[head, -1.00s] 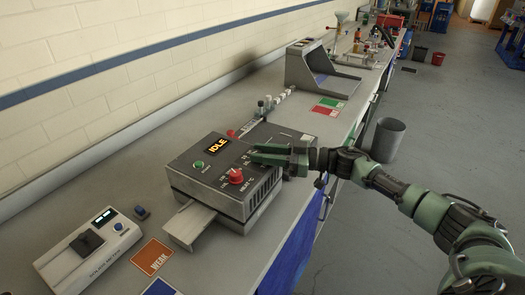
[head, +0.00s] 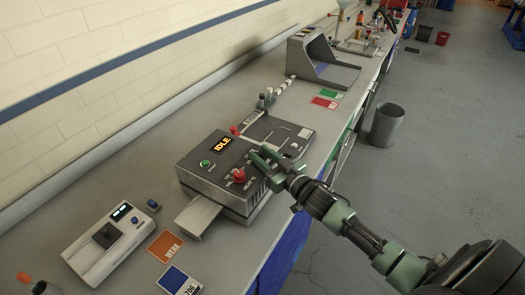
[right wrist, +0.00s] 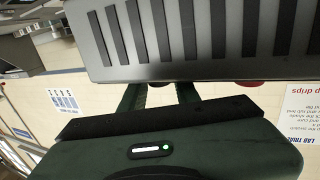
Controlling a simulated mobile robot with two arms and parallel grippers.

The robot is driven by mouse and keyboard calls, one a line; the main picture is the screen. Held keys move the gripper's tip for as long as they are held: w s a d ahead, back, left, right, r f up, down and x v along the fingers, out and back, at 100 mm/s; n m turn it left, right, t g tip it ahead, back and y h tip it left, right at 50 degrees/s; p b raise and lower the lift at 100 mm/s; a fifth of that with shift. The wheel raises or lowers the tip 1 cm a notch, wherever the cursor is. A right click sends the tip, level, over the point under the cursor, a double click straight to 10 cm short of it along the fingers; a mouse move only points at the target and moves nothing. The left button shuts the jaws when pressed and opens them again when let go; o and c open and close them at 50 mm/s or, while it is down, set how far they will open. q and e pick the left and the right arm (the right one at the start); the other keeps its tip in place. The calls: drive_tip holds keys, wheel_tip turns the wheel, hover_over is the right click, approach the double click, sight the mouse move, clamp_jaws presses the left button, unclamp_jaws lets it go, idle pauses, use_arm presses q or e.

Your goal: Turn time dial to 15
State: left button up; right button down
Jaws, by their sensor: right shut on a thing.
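The dryer (head: 200,178) is a grey box on the bench, with a lit display (head: 222,144) reading IDLE. A red heat dial (head: 239,175) and a green button (head: 204,163) are on its top panel. My right gripper (head: 262,155) is over the panel's right part, just right of the heat dial. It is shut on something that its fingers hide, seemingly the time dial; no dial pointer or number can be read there. In the right wrist view, the gripper's fingers (right wrist: 160,93) pass behind the edge of the slotted dryer side (right wrist: 200,40). My left gripper is out of view.
A white meter box (head: 108,242) stands at the near left, with orange (head: 166,246) and blue (head: 180,282) cards beside it. A grey hooded device (head: 318,62) and red and green cards (head: 324,102) are farther along the bench. A bin (head: 386,124) stands on the floor.

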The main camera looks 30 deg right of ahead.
drive_tip(key=shift+m+h, duration=0.3)
drive_tip(key=shift+h, duration=0.1)
drive_tip(key=shift+r, duration=0.1)
drive_tip(key=c, duration=1)
unclamp_jaws()
drive_tip(key=shift+c, duration=0.2)
drive_tip(key=shift+s+f, duration=0.2)
drive_tip(key=shift+s, duration=0.1)
drive_tip(key=s+d+b, duration=0.1)
drive_tip(key=s+b, duration=0.1)
drive_tip(key=s, duration=0.5)
drive_tip(key=shift+r, duration=0.15)
